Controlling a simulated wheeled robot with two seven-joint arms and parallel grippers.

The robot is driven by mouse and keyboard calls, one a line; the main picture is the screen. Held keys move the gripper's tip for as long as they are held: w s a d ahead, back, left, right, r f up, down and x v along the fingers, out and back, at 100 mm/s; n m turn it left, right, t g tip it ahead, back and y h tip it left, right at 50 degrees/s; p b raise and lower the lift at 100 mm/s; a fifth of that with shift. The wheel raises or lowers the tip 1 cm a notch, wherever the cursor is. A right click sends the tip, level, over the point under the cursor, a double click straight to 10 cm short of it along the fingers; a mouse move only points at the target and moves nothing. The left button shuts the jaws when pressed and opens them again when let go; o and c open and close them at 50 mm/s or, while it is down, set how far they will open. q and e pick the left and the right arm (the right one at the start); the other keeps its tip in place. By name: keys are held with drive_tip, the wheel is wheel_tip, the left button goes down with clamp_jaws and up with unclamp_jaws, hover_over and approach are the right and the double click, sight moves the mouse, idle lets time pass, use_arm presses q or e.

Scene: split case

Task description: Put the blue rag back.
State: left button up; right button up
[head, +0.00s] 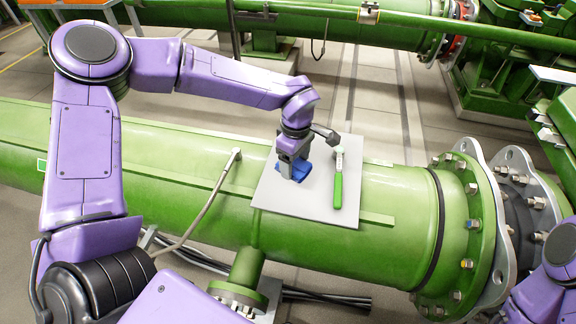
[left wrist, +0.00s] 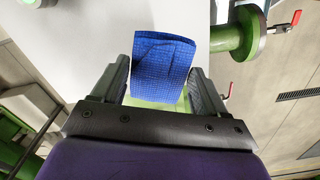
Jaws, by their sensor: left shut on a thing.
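The blue rag (head: 300,171) shows at my left gripper (head: 293,168), over the pale plate (head: 318,208) on the green pipe. In the left wrist view the rag (left wrist: 163,62) is a folded, textured blue cloth. It stands between the two dark fingers of my left gripper (left wrist: 160,82), which is shut on it. The gripper points down at the plate. Whether the rag touches the plate I cannot tell. My right gripper is outside the frames; only part of my right arm shows at the lower right of the head view.
A green-handled tool (head: 338,182) lies on the plate, right of the rag. A bolted flange (head: 472,235) is at the pipe's right end. The plate's front part is bare.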

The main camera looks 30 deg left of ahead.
use_arm(q)
drive_tip(key=w+a+f, duration=0.1)
drive_tip(key=a+f, duration=0.1)
drive_tip(key=f, duration=0.1)
drive_tip(key=w+a+f+p, duration=0.1)
drive_tip(key=f, duration=0.1)
drive_tip(key=shift+w+a+f, duration=0.15)
drive_tip(key=shift+w+f, duration=0.05)
drive_tip(key=shift+w, duration=0.1)
wheel_tip(320, 180, down, 3)
drive_tip(key=shift+s+r, duration=0.1)
drive_tip(key=shift+r, duration=0.1)
drive_tip(key=shift+f, duration=0.2)
drive_tip(key=shift+f, duration=0.1)
drive_tip(key=o, duration=1)
drive_tip(key=shift+r, duration=0.3)
wheel_tip(320, 180, up, 12)
drive_tip(key=shift+f+b, duration=0.15)
drive_tip(key=shift+b, duration=0.4)
